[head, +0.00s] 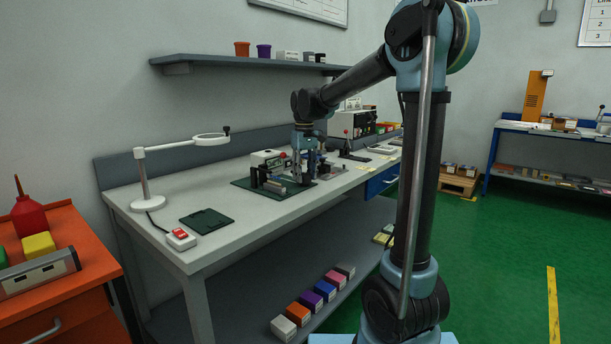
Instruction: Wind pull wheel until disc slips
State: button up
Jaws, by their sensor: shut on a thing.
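The tape payoff device (284,184) stands on a dark green mat (247,184) on the long grey workbench. My gripper (304,172) points down over the device, in its right half. The gripper is small in the head view and its fingertips blend into the device's parts. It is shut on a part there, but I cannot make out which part. The pull wheel and the disc are too small or too hidden by my gripper to tell apart.
A magnifier lamp (147,180), a dark tray (207,221) and a red-switch box (181,238) are on the bench's left. A shelf (200,59) hangs above. An orange cabinet (75,247) stands at left. Green floor (490,270) is clear at right.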

aim_at(305, 174)
dwell(0.3)
jog(key=o, duration=1.1)
jog(key=shift+c, duration=0.2)
notch_tip(305, 174, up, 12)
jog(key=shift+w+f, duration=0.1)
jog(key=s+d+f+m+t, duration=0.1)
jog(key=s+d+f+m, duration=0.2)
jog(key=s+d+f, duration=0.8)
jog(key=s+d+f+m+t, duration=0.1)
jog(key=s+d+f+m, duration=0.1)
jog(key=s+d+f, duration=0.85)
jog(key=s+f+m, duration=0.1)
jog(key=s+f, duration=0.6)
jog(key=s, duration=0.3)
jog(key=shift+s+d+f+m, duration=0.2)
jog(key=shift+f+m, duration=0.1)
jog(key=shift+m, duration=0.1)
